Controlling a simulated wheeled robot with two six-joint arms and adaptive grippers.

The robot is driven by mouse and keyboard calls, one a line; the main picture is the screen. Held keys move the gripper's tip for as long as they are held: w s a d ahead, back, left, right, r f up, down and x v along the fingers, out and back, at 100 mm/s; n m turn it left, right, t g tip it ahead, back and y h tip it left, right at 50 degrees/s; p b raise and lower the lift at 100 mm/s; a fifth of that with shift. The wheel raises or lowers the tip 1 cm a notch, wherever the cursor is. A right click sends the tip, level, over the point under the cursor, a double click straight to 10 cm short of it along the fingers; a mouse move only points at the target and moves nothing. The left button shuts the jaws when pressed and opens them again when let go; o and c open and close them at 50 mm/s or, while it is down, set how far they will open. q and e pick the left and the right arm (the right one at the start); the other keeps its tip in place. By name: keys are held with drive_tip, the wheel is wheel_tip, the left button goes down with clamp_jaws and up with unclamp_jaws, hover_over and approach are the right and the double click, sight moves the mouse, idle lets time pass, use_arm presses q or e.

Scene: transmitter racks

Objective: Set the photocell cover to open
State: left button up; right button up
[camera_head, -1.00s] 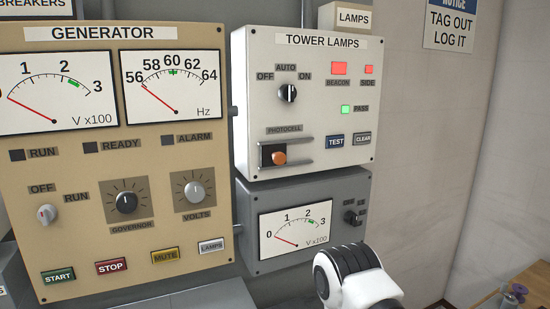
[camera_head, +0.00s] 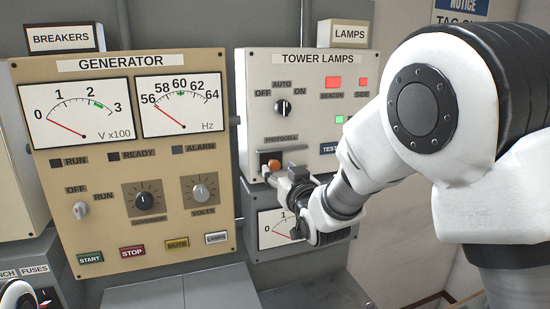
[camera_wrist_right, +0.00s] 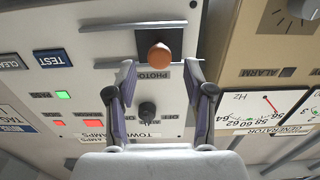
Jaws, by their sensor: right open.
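The photocell cover is a dark sliding plate with an orange knob (camera_head: 273,165), between two rails on the TOWER LAMPS panel. It sits toward the left end of the rails in the head view. In the right wrist view, which is upside down, the orange knob (camera_wrist_right: 158,57) stands between and just beyond the two fingertips. My right gripper (camera_wrist_right: 160,68) is open around the knob's line, with a gap on each side. In the head view my right gripper (camera_head: 284,178) is at the panel's lower part, its fingers partly hidden. Part of my left arm shows at the lower left corner.
The TOWER LAMPS panel (camera_head: 258,100) also has an OFF/AUTO/ON knob (camera_head: 283,107), lit red and green lamps and a TEST button. The GENERATOR panel (camera_head: 120,200) is at left. A grey meter box (camera_head: 250,215) is below, partly covered by my right wrist.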

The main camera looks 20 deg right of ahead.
sight(276, 166)
drive_tip(key=w+p, duration=0.1)
drive_tip(key=w, duration=0.2)
drive_tip(key=shift+w+r, duration=0.15)
drive_tip(key=shift+w, duration=0.1)
drive_tip(key=shift+w+p, duration=0.35)
drive_tip(key=shift+w, duration=0.1)
use_arm(q)
wheel_tip(276, 166, up, 2)
drive_tip(key=shift+r, duration=0.25)
